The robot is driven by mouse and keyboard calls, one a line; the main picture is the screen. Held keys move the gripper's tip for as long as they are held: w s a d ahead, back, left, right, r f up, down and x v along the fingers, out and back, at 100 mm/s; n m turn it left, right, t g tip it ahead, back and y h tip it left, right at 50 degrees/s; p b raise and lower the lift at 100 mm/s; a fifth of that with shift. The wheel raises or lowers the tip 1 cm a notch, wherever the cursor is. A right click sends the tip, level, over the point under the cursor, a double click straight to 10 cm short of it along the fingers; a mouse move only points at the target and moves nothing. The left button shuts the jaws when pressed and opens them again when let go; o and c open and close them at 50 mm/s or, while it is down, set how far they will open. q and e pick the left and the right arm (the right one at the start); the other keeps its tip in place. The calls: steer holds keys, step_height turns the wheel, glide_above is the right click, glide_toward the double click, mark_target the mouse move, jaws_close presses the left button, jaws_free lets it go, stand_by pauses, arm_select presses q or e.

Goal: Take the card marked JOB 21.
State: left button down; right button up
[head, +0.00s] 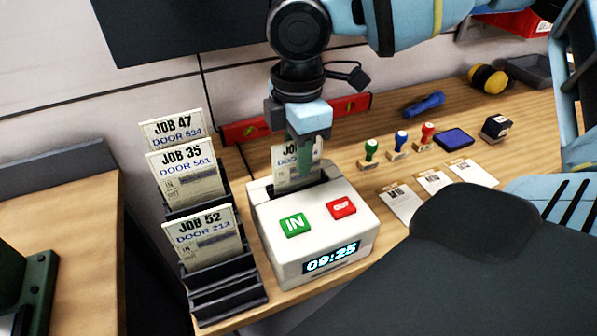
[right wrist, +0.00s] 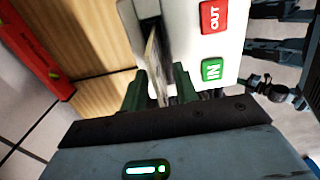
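A white card (head: 284,175) stands upright in the slot of the white time clock (head: 318,222). Its heading starts "JO"; my gripper hides the number. Three cards stand in the dark rack (head: 226,300): JOB 47 (head: 174,131), JOB 35 (head: 184,172) and JOB 52 (head: 204,237). No card readable as JOB 21 shows. My right gripper (head: 306,150) is above the clock, its green fingers around the slotted card. In the right wrist view the card (right wrist: 158,65) shows edge-on between fingers that stand apart (right wrist: 160,92).
The clock has a green IN button (head: 295,224), a red OUT button (head: 341,207) and a display reading 09:25. Several stamps, an ink pad (head: 453,139) and small white cards (head: 400,203) lie to the right. A red level (head: 245,130) lies behind the clock.

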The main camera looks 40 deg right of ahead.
steer(key=shift+f, duration=0.65)
jaws_close()
steer(key=shift+r, duration=0.15)
step_height(320, 180, up, 10)
steer(key=shift+f, duration=0.1)
